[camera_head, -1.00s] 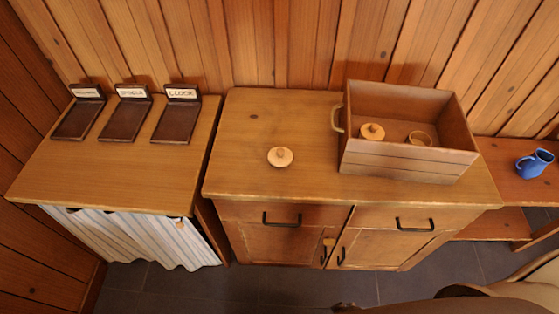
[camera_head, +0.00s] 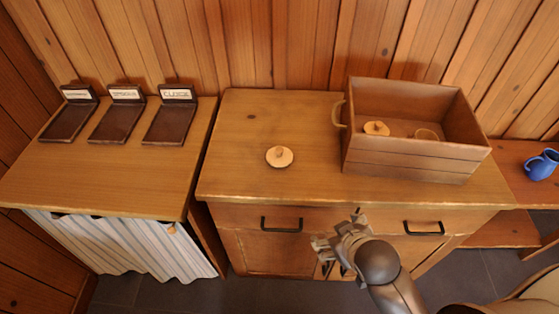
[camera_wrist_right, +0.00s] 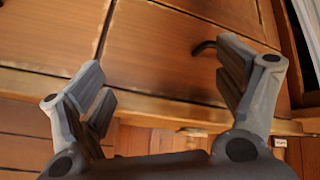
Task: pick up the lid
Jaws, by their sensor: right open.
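A round pale wooden lid with a small knob (camera_head: 279,157) lies on the top of the wooden cabinet (camera_head: 250,120), left of the wooden box. My right gripper (camera_head: 337,238) is open and empty in front of the cabinet's drawers, nearer to me and lower in the picture than the lid. In the right wrist view its spread fingers (camera_wrist_right: 165,90) face the cabinet front, with nothing between them; the lid does not show there. My left gripper is not in view.
An open wooden box (camera_head: 410,160) with a side handle holds another knobbed round piece (camera_head: 376,128) and a ring-like piece (camera_head: 426,134). Labelled dark trays (camera_head: 118,122) stand on the left table. A blue mug (camera_head: 541,164) stands at the right. The cabinet top around the lid is clear.

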